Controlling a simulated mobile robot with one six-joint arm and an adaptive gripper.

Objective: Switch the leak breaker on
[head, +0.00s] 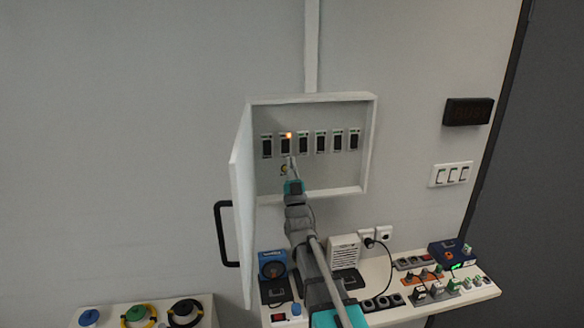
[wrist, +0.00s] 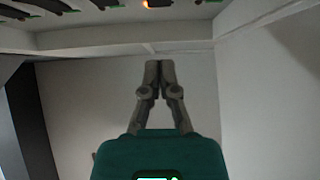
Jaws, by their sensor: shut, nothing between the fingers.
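The open white breaker box (head: 315,97) on the wall holds a row of several dark breakers. The second breaker from the left (head: 285,146) has an orange light above it; small green marks show at some of the others. The labels are too small to read, so I cannot tell which is the leak breaker. My gripper (head: 291,160) is just below the second breaker, pointing into the box; contact cannot be told. In the wrist view, my gripper (wrist: 159,64) has its fingertips together and empty. The orange light (wrist: 156,3) shows at the top edge there, above the fingertips.
The box door (head: 241,190) stands open at the left, with a black handle (head: 220,235) beside it. A bench (head: 395,308) below carries sockets, plugs and devices. White wall switches (head: 451,174) and a dark sign (head: 468,111) are at the right. A low table (head: 112,314) holds cable reels.

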